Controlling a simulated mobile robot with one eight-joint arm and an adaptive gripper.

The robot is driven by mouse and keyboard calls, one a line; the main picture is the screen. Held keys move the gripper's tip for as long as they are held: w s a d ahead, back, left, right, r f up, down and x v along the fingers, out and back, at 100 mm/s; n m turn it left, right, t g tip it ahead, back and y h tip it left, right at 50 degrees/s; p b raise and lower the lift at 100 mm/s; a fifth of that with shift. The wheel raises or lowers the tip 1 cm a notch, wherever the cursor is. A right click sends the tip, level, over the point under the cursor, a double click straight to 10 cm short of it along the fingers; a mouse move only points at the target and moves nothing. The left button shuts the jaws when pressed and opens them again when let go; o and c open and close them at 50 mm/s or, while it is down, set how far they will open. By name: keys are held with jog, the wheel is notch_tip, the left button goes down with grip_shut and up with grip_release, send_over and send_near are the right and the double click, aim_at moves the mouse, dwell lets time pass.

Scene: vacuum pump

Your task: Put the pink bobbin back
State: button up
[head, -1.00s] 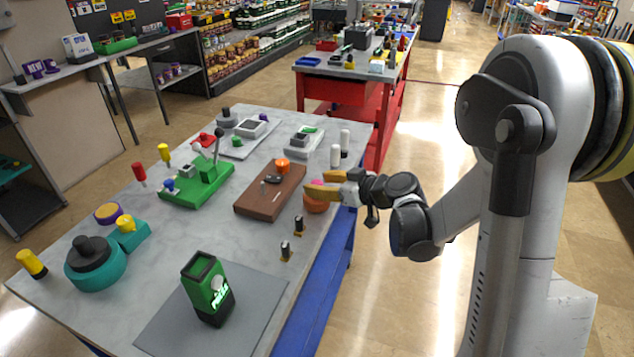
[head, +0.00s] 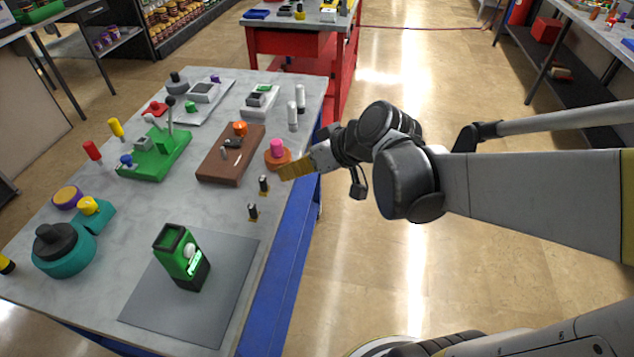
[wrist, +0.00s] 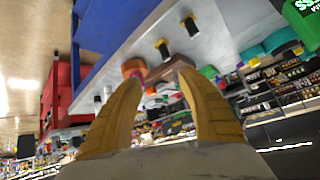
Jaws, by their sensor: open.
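The pink bobbin (head: 277,147) stands upright on a round orange base (head: 278,160) near the right edge of the grey table. My gripper (head: 283,172) has yellow fingers and is just in front of the orange base in the head view, at the table's edge; I cannot tell whether it touches. In the wrist view my gripper (wrist: 155,95) has its two fingers spread apart with nothing between them. The orange base (wrist: 133,68) shows beyond the fingers there. The bobbin cannot be made out clearly in the wrist view.
A brown block (head: 230,155) with an orange knob stands left of the base. Two small black-and-yellow pegs (head: 264,185) stand in front, and white cylinders (head: 292,115) behind. A green box (head: 183,257) stands on a grey mat (head: 222,310).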

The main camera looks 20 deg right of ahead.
jog(key=s+r+m+g+h, duration=0.1)
jog(key=s+r+m+h, duration=0.1)
jog(key=s, duration=1)
jog(key=shift+s+d+m+h, duration=0.25)
jog(key=shift+m+h, duration=0.45)
jog(key=shift+h, duration=0.5)
jog(key=shift+w, duration=0.1)
